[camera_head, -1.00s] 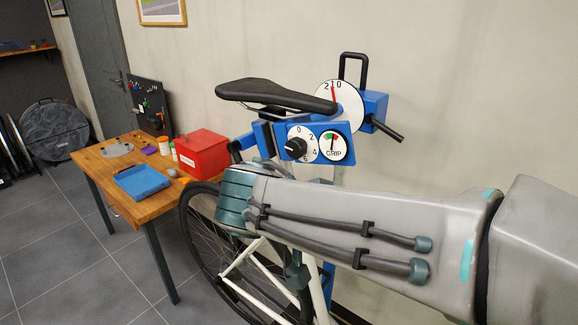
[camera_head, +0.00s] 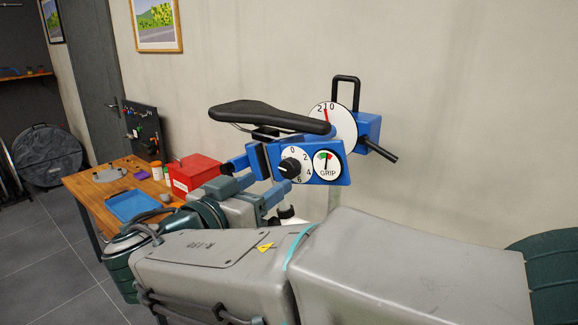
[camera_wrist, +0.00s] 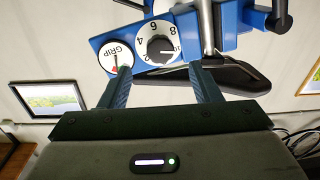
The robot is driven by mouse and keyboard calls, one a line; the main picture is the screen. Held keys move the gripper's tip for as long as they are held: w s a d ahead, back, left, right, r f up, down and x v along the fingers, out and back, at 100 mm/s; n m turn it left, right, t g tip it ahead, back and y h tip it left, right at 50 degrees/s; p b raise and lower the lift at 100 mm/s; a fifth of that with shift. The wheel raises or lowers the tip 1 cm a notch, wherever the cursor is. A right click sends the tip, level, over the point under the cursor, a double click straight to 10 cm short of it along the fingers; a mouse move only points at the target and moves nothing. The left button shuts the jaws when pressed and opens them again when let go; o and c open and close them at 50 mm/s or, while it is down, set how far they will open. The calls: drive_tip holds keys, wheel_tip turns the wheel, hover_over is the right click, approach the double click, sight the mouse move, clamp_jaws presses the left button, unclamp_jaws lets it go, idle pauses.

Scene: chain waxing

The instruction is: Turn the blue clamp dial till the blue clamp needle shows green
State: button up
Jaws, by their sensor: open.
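The blue clamp (camera_head: 331,172) holds the bike under its black saddle. Its black dial knob (camera_head: 290,167) sits on a white numbered face; in the wrist view the knob (camera_wrist: 160,49) has a pale mark pointing right. Beside it is the GRIP gauge (camera_head: 327,170) with small green and red marks at its top; which one the needle shows is too small to tell. My gripper (camera_wrist: 160,74) is open and empty, its fingers pointing toward the dial and apart from the knob. In the head view my arm partly hides it.
A wooden table (camera_head: 88,190) at the left holds a red box (camera_head: 194,174) and a blue tray (camera_head: 135,206). The saddle (camera_head: 268,115) overhangs the dial. A second white dial (camera_head: 343,122) and a black lever (camera_head: 380,150) are at the clamp's right.

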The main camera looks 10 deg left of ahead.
sight(287, 170)
drive_tip(key=p+x, duration=0.1)
drive_tip(key=x, duration=0.5)
drive_tip(key=shift+w+d, duration=0.15)
drive_tip(key=shift+w, duration=0.1)
drive_tip(key=c, duration=1)
